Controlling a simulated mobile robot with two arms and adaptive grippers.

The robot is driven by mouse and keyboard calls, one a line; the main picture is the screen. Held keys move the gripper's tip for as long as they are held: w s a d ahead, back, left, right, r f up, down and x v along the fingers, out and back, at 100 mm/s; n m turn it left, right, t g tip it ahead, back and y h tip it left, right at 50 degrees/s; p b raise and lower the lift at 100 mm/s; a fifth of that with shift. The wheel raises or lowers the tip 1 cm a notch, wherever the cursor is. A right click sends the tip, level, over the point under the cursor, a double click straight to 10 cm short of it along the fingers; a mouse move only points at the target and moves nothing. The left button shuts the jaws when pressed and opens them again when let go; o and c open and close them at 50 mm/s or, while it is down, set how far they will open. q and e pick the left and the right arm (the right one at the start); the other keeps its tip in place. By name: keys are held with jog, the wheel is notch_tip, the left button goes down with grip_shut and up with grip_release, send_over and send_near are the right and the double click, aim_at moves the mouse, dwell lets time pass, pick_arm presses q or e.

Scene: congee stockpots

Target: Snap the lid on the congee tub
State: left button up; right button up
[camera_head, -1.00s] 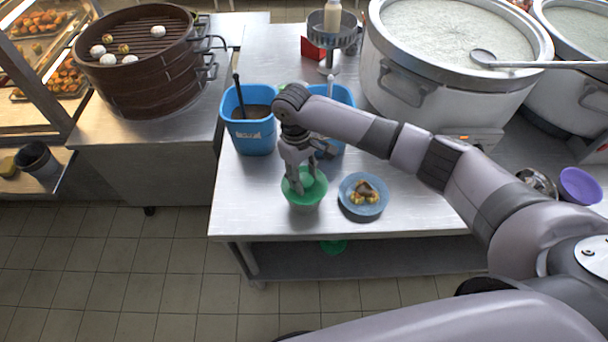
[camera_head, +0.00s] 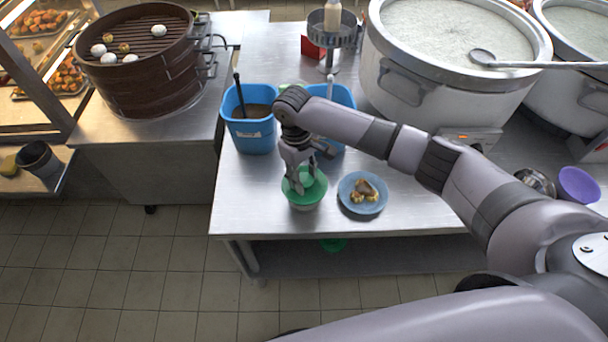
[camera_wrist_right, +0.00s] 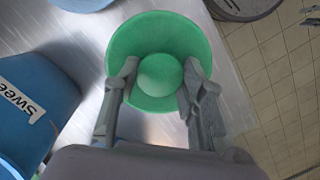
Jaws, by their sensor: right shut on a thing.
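The round green lid (camera_head: 318,190) with a raised middle sits at the top of the congee tub (camera_head: 305,207), near the front edge of the steel table. In the head view it looks roughly level on the tub; whether its rim is snapped down all round I cannot tell. My right gripper (camera_head: 304,184) points down from above, its fingers shut on the lid. In the right wrist view, the fingers (camera_wrist_right: 160,80) stand either side of the lid's dome (camera_wrist_right: 160,74), and the lid hides the tub. My left gripper is not in view.
A blue plate (camera_head: 350,207) with food pieces stands just right of the tub. Blue bins (camera_head: 252,140) stand behind it, one partly hidden by my arm. A large congee pot (camera_head: 400,88) is at the back right. The table left of the tub is clear.

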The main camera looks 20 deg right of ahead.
jog(key=shift+p, duration=0.45)
dwell(0.5)
jog(key=o, duration=0.9)
jog(key=shift+o, duration=0.3)
jog(key=o, duration=0.5)
jog(key=shift+c, duration=0.2)
jog(key=shift+r, duration=0.1)
jog(key=shift+r+p, duration=3.45)
jog(key=shift+p, duration=0.65)
